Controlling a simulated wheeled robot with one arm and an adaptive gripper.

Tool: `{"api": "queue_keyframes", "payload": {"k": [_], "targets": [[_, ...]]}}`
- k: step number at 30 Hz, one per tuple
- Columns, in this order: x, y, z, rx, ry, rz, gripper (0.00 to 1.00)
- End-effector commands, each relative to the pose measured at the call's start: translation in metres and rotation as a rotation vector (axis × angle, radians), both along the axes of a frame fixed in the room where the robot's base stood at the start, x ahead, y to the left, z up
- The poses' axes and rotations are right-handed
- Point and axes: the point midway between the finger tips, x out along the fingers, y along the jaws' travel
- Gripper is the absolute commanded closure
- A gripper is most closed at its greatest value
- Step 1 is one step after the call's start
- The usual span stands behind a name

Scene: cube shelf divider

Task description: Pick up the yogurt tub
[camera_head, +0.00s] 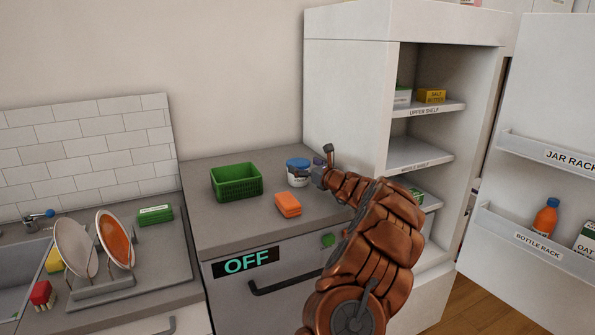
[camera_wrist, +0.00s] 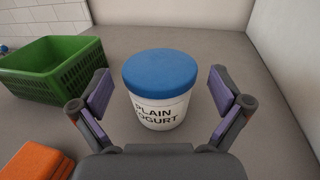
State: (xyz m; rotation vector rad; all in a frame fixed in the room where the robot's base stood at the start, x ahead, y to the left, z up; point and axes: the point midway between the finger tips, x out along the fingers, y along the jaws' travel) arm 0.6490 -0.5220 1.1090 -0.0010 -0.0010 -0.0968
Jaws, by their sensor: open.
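The yogurt tub (camera_wrist: 158,88) is white with a blue lid and the words "PLAIN YOGURT". It stands upright on the grey counter in the wrist view. In the head view the yogurt tub (camera_head: 297,171) stands near the back of the counter, partly hidden by my gripper. My gripper (camera_wrist: 160,96) is open, with one purple-padded finger on each side of the tub. A gap shows between the tub and each finger. In the head view my gripper (camera_head: 324,167) reaches to the right side of the tub.
A green basket (camera_head: 236,183) stands left of the tub, and an orange block-like item (camera_head: 288,205) lies in front of it. The grey counter (camera_head: 228,231) has free room at the front left. An open fridge (camera_head: 345,100) stands at right, and a dish rack (camera_head: 118,280) at left.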

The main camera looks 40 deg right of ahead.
Motion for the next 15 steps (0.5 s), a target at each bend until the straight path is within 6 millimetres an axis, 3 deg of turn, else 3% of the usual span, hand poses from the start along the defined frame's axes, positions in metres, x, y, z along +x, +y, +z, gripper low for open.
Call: {"api": "queue_keyframes", "payload": {"k": [7,15], "targets": [[0.023,-0.001,-0.002,0.001,0.004,0.001,0.00],[0.027,-0.002,-0.002,0.002,0.001,0.001,0.00]]}}
